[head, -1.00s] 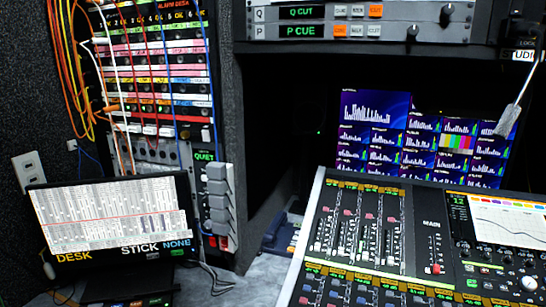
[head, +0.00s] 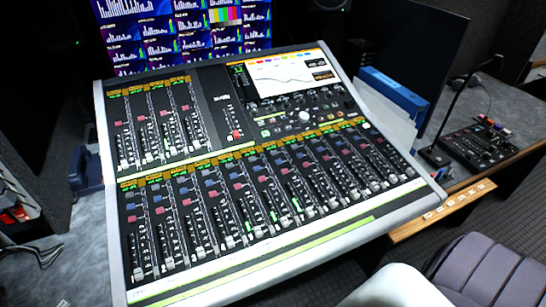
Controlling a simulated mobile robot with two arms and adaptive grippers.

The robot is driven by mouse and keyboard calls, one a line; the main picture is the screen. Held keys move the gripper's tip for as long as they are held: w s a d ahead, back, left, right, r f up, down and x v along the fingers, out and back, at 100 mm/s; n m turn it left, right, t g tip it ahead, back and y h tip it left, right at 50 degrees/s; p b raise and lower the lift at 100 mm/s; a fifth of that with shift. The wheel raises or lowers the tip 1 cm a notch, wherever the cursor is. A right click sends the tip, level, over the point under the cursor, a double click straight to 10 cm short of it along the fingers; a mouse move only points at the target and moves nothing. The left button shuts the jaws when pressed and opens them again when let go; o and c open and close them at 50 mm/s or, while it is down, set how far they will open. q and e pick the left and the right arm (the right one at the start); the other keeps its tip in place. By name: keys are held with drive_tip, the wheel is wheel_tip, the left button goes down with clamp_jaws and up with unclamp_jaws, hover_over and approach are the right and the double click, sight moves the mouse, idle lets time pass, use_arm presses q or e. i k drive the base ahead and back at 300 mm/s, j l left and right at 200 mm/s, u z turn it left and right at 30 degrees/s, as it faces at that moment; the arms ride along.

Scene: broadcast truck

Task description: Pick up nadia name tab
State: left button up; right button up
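A wooden strip (head: 441,213) runs along the desk edge to the right of the mixing console. Several small white tabs (head: 454,199) stand in a row on it. Their lettering is too small to read, so I cannot tell which one, if any, is the nadia name tab. Neither of my grippers shows in the head view.
The large mixing console (head: 250,170) fills the middle. Blue and white folders (head: 395,97) stand at its right, then a gooseneck microphone (head: 440,150) and a small control box (head: 478,146). A padded chair (head: 490,272) is at the lower right. Screens (head: 185,35) glow behind.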

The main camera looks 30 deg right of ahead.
sight(267, 245)
drive_tip(key=i+l+z, duration=0.1)
drive_tip(key=z, duration=0.75)
drive_tip(key=i+l, duration=0.05)
